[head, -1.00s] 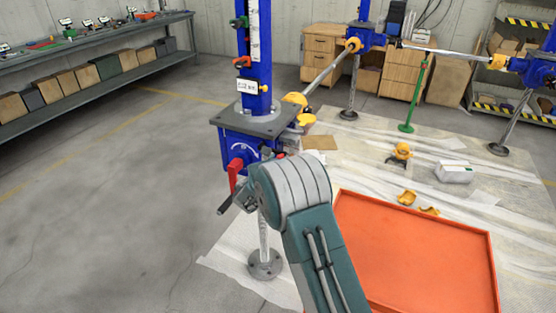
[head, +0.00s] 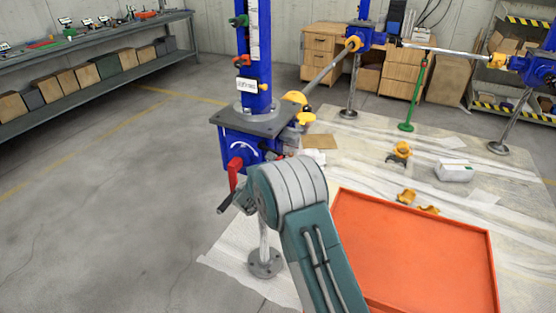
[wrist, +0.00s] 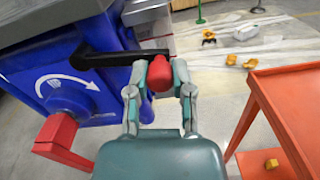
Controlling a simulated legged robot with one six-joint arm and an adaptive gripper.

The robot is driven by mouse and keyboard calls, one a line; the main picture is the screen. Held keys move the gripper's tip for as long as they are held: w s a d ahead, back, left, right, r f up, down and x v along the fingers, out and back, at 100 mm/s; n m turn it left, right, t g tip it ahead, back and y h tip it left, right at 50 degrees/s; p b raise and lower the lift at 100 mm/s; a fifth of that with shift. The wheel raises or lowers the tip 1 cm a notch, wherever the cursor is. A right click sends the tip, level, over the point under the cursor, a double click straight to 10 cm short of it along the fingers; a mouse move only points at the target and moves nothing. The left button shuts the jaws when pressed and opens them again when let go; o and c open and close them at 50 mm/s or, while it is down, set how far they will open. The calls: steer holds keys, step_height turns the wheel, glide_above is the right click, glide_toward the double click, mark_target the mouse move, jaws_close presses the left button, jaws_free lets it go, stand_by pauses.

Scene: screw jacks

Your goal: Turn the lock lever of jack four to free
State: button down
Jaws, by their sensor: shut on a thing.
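The blue jack (head: 238,150) stands left of centre in the head view; I cannot read its white tag (head: 247,85). In the wrist view, its blue housing (wrist: 100,85) fills the left side and bears a white curved arrow. A black lever (wrist: 110,59) runs across the housing to a red knob (wrist: 159,76) at its right end. My gripper (wrist: 160,92) is shut on this red knob, one finger on each side. A separate red handle (wrist: 60,140) sits lower left; it also shows in the head view (head: 233,172).
An orange tray table (head: 415,250) stands close on the right. Other blue jacks (head: 365,35) with connecting bars (head: 445,52) stand behind. Yellow parts (head: 402,150) and a white box (head: 454,171) lie on the sheeting. The floor on the left is clear.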

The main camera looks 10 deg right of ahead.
steer(key=w+a+f+m, duration=0.4)
steer(key=a+f+m, duration=0.2)
steer(key=m, duration=1)
steer(key=shift+w+a+f, duration=0.25)
steer(key=shift+w+f, duration=0.1)
steer(key=shift+f, duration=0.4)
steer(key=shift+f, duration=0.1)
steer(key=c, duration=0.5)
jaws_free()
steer(key=shift+w+a, duration=0.1)
